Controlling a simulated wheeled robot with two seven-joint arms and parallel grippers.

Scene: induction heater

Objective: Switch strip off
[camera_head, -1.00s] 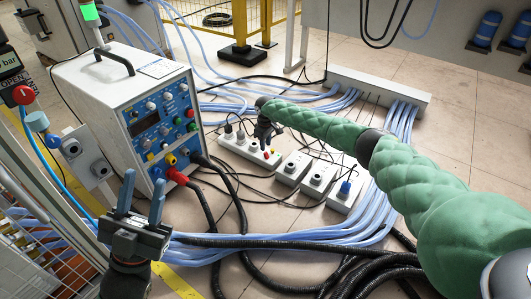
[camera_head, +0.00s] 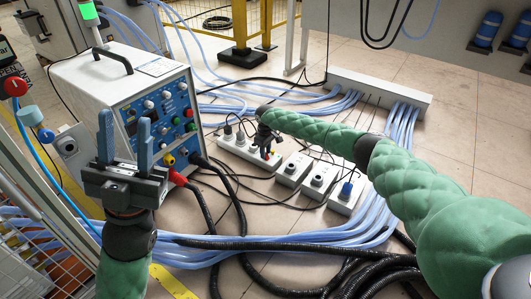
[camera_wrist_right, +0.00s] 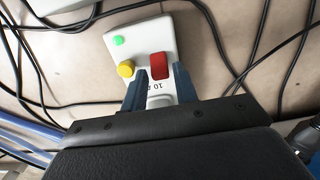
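The white power strip (camera_head: 247,151) lies on the floor right of the heater unit, with plugs in its far end. In the right wrist view its near end (camera_wrist_right: 118,48) shows a red rocker switch (camera_wrist_right: 159,66), a yellow button (camera_wrist_right: 126,69) and a green light (camera_wrist_right: 117,41). My right gripper (camera_head: 267,150) is over this end; its blue fingers (camera_wrist_right: 159,80) are apart with nothing held, pointing at the area just beside the red switch. Contact cannot be told. My left gripper (camera_head: 125,132) is open and empty in front of the heater unit.
The white heater unit (camera_head: 118,91) with a blue panel stands left. Several grey socket boxes (camera_head: 318,178) sit right of the strip. Blue hoses (camera_head: 290,236) and black cables (camera_head: 270,246) cover the floor in front. Clear floor (camera_head: 455,128) lies at the right.

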